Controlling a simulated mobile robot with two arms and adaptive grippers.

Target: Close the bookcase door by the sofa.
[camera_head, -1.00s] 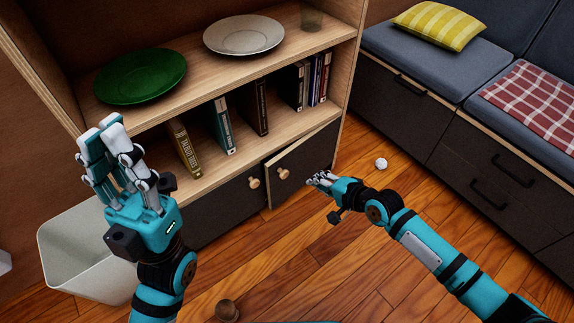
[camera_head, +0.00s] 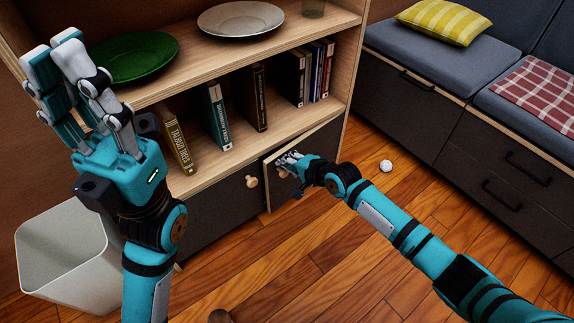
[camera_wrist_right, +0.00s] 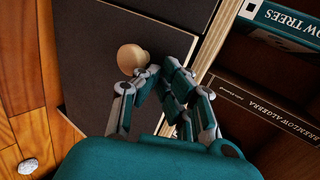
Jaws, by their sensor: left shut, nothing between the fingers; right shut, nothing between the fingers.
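The bookcase (camera_head: 241,152) has a dark right door (camera_head: 309,160) that stands slightly ajar; its edge sticks out past the closed left door (camera_head: 222,212). My right gripper (camera_head: 283,161) is shut and empty, at the front of the ajar door, over where its knob is in the head view. In the right wrist view the round wooden knob (camera_wrist_right: 131,59) shows just beside the fingers of the right gripper (camera_wrist_right: 165,72), against the dark door panel (camera_wrist_right: 92,62). I cannot tell whether the fingers touch the door. My left gripper (camera_head: 58,52) is shut and empty, raised in front of the shelves at left.
Shelves hold a green plate (camera_head: 135,57), a pale plate (camera_head: 240,19) and several books (camera_head: 218,116). A white bin (camera_head: 62,255) stands at lower left. The sofa (camera_head: 430,110) is at right.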

